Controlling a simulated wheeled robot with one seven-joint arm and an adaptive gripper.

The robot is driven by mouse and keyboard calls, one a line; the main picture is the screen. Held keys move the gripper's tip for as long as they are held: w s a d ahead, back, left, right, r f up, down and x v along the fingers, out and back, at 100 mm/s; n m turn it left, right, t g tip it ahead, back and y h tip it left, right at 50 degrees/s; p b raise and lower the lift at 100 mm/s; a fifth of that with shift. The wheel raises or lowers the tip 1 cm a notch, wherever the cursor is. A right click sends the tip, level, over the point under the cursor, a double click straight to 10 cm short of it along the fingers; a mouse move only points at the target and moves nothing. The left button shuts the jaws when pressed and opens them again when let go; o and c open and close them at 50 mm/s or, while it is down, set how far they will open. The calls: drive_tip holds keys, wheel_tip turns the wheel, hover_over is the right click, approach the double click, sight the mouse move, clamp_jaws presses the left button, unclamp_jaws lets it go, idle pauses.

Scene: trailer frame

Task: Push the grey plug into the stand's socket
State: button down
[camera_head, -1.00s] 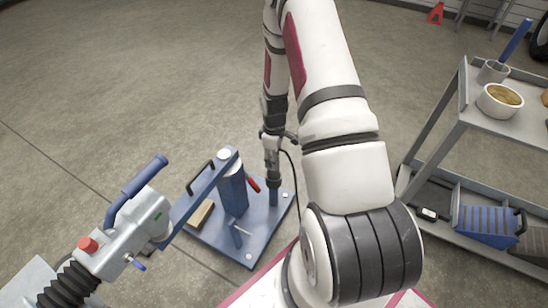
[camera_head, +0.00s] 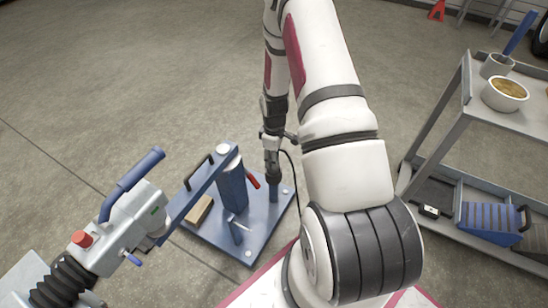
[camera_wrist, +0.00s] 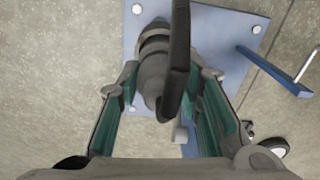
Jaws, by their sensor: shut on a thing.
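The grey plug (camera_wrist: 154,62) is dark, and it sits between my gripper's teal-padded fingers in the wrist view. My gripper (camera_wrist: 163,82) is shut on it. A dark cable (camera_wrist: 178,50) crosses in front of the plug and hides part of it. In the head view my gripper (camera_head: 272,176) is directly above the short blue post (camera_head: 274,194) at the stand's right side. The stand's blue base plate (camera_head: 218,238) lies on the floor. The socket's mouth is hidden, so I cannot tell how deep the plug sits in it.
The trailer's grey coupling (camera_head: 130,222) with a blue handle stands at left, joined to the stand's blue arm (camera_head: 190,193). A thick blue column (camera_head: 232,188) rises near the post. A grey cart (camera_head: 440,140) stands at right. Floor behind the stand is clear.

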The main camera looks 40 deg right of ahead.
drive_tip(key=c, duration=1.1)
unclamp_jaws()
drive_tip(key=shift+o, duration=0.2)
wheel_tip(320, 180, up, 12)
drive_tip(key=shift+f, duration=0.1)
drive_tip(key=shift+d, duration=0.1)
